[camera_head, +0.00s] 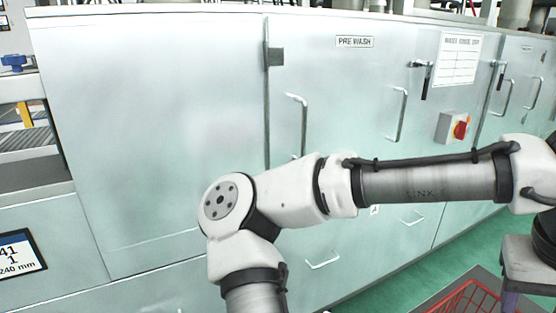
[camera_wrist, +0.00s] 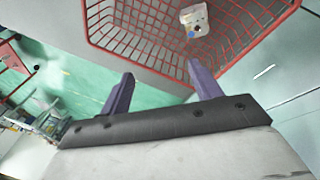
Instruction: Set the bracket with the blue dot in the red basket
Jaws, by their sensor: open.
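The red wire basket (camera_wrist: 122,47) fills the upper part of the wrist view. Part of its rim and mesh also shows at the bottom right of the head view (camera_head: 468,294). A small pale casting, the bracket (camera_wrist: 194,17), appears to lie inside the basket. A blue spot shows on its lower edge, with dark and orange marks near it. My gripper (camera_wrist: 160,71) is open, its two purple fingers wide apart with nothing between them. The fingers point toward the basket, and the bracket is beyond them, apart from both. In the head view the gripper is out of sight.
A grey surface (camera_wrist: 150,77) lies under the basket. A long pale cabinet labelled PRE WASH (camera_head: 355,42) stands behind my arm, with handles and a red knob (camera_head: 460,130). The green floor (camera_head: 390,290) shows beside it. Shelving stands at the head view's left.

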